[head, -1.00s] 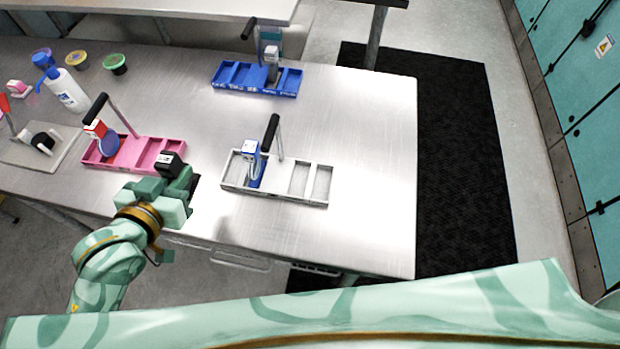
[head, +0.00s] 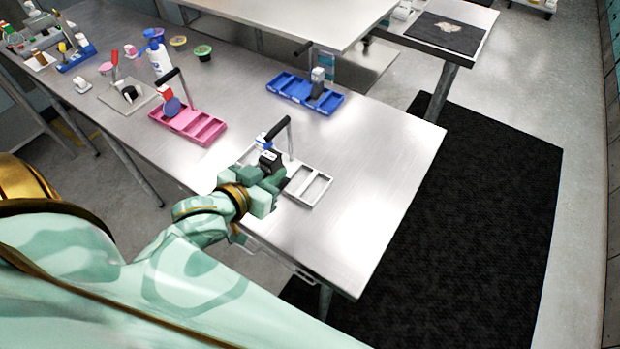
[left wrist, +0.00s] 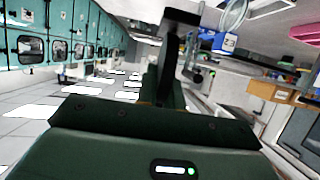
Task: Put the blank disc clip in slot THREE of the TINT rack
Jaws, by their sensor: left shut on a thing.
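My left gripper (head: 262,187) is shut on a small black clip (head: 271,160), which sticks up from the jaws. It is at the front side of the white rack (head: 317,203), hiding part of it; whether they touch I cannot tell. The right compartments of the white rack look empty, and a blue-and-white clip (head: 263,142) stands in its left part. In the left wrist view, a dark T-shaped piece (left wrist: 178,22) rises beyond the jaws, and a blue-and-white clip marked 23 (left wrist: 222,41) is at upper right. I cannot read which rack is TINT. My right gripper is out of view.
A black handle (head: 277,129) on a post rises from the white rack. A pink rack (head: 207,131) and a blue rack (head: 287,95), each with clips and a handle, stand farther back. A white spray bottle (head: 160,62) is at back left. The table's right end is clear.

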